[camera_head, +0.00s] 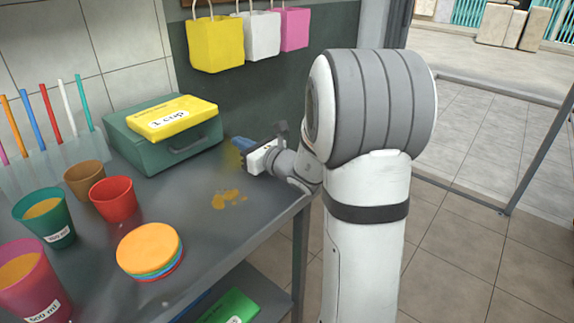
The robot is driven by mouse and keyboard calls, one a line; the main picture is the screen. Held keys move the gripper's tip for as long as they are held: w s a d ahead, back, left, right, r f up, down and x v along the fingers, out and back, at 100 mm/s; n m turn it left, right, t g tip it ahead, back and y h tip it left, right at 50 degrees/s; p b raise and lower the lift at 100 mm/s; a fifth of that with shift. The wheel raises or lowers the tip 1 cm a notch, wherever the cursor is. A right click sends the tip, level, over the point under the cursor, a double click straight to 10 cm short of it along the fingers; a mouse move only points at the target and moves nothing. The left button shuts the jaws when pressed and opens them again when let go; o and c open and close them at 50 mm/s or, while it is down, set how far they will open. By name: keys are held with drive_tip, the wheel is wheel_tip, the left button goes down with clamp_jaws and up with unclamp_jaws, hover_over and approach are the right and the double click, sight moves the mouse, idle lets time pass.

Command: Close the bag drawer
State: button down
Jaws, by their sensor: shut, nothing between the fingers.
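A teal box with a dark handle on its front (140,155) stands at the back of the grey counter, and it may be the bag drawer. I see no clear gap around its front, but I cannot tell how far it is pushed in. A yellow block labelled "1 cup" (172,118) lies on top of it. My gripper (238,144) is shut and empty, just right of the box's front. It points left with blue fingertips, and I cannot tell whether they touch the box.
Cups (113,202) and a stack of coloured lids (148,250) stand on the counter (205,235). Yellow, white and pink bags (216,45) hang on the wall. A green item (232,307) lies on a lower shelf. Straws stand at the left. Tiled floor lies open at the right.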

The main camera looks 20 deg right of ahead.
drive_tip(key=p+v, duration=0.1)
drive_tip(key=v, duration=1.4)
drive_tip(key=shift+s+p, duration=0.35)
drive_tip(key=shift+p, duration=0.05)
drive_tip(key=a+r+n+g+y+p, duration=0.1)
drive_tip(key=a+n, duration=0.1)
drive_tip(key=s+a+r+n+g+y+p, duration=0.1)
drive_tip(key=a+n+g+p, duration=0.1)
drive_tip(key=a, duration=0.1)
drive_tip(key=s+a+r+n+g+y+p, duration=0.1)
drive_tip(key=a+n, duration=0.1)
drive_tip(key=a, duration=0.1)
drive_tip(key=shift+s+r+p, duration=0.25)
drive_tip(key=shift+r+p, duration=0.05)
drive_tip(key=shift+r, duration=0.1)
drive_tip(key=s+a+r+n+g+p, duration=0.3)
drive_tip(key=s+a+n+g+p, duration=0.3)
drive_tip(key=s+a+n+g, duration=0.25)
drive_tip(key=s+d+r+n+h+p, duration=0.3)
drive_tip(key=r+n+h+p, duration=0.2)
drive_tip(key=n, duration=0.3)
drive_tip(key=s+d+r+n+g+h+p, duration=0.1)
drive_tip(key=s+d+r+n+h+p, duration=0.2)
drive_tip(key=r+n+h+p, duration=0.2)
drive_tip(key=n+p, duration=0.1)
drive_tip(key=n, duration=0.2)
drive_tip(key=shift+d+r+h, duration=0.3)
drive_tip(key=shift+r+h, duration=0.05)
drive_tip(key=shift+h, duration=0.05)
drive_tip(key=shift+n, duration=0.25)
